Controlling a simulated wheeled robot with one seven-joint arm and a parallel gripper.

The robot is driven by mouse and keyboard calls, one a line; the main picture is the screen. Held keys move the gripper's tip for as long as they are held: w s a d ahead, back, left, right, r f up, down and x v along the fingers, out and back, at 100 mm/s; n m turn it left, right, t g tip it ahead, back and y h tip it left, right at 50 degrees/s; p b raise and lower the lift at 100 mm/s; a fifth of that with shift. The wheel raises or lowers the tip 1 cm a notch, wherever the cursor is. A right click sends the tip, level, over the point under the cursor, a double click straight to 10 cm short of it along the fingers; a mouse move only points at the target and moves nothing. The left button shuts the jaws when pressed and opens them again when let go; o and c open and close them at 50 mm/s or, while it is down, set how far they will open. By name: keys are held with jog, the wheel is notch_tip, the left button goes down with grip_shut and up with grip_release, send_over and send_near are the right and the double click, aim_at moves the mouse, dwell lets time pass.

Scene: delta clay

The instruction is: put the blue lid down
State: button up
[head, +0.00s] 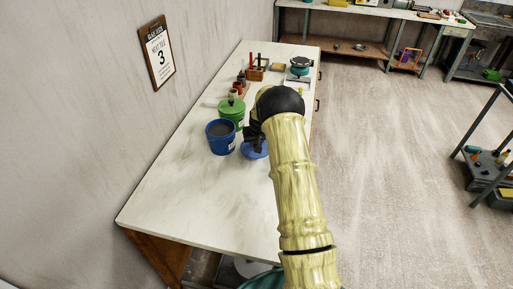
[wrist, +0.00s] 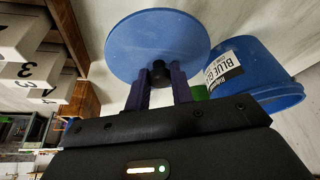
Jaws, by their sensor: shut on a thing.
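The blue lid (head: 254,151) is a round disc with a dark knob, just right of the open blue bucket (head: 221,143) in the head view. My gripper (head: 257,141) is shut on the lid's knob. In the wrist view the purple fingers (wrist: 160,88) stand on either side of the knob, with the blue lid (wrist: 158,40) beyond them. The lid is over the worktop; I cannot tell whether it touches. The labelled blue bucket (wrist: 262,75) also shows at right in the wrist view. My arm hides part of the lid's surroundings.
A green lidded bucket (head: 232,113) stands just behind the blue bucket on the pale worktop (head: 195,190). Small jars, a wooden tool holder (head: 255,74) and a scale (head: 300,68) stand further back. The front of the worktop is clear.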

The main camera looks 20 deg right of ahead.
jog(key=shift+d, duration=0.1)
jog(key=shift+f, duration=0.55)
jog(key=shift+f+p, duration=0.55)
jog(key=shift+f, duration=0.8)
jog(key=o, duration=1)
jog(key=shift+f, duration=0.1)
jog(key=shift+r, duration=0.45)
jog(key=b+v, duration=0.2)
jog(key=v, duration=0.9)
jog(key=shift+s+r+b, duration=0.1)
jog(key=shift+s+b, duration=0.1)
jog(key=shift+b, duration=0.2)
